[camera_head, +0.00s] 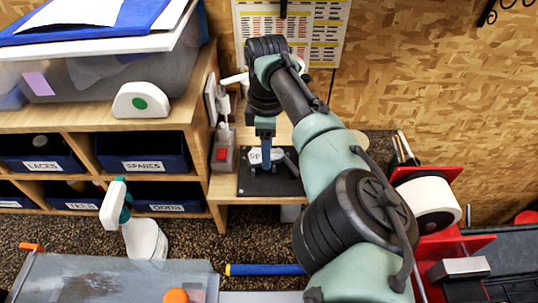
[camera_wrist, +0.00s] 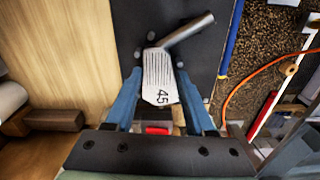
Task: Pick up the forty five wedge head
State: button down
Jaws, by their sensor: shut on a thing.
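The forty five wedge head (camera_wrist: 158,78) is pale metal with a grooved face, the number 45 and a short grey hosel pointing up and right in the wrist view. It is between the two blue fingers of my gripper (camera_wrist: 160,88), which is shut on it. In the head view my gripper (camera_head: 266,150) points down over a black mat (camera_head: 252,188) on a low wooden bench. The wedge head is partly hidden there by the fingers. I cannot tell whether it touches the mat.
A red-and-grey device (camera_head: 223,155) stands just left of the mat. A wooden shelf (camera_head: 203,110) with dark labelled bins is close on the left. A spray bottle (camera_head: 140,225) stands in front. A roll of white tape (camera_head: 430,200) is to the right of my arm.

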jog(key=shift+r, duration=0.1)
notch_tip(320, 180, up, 10)
jog(key=b, duration=0.3)
dwell(1.2)
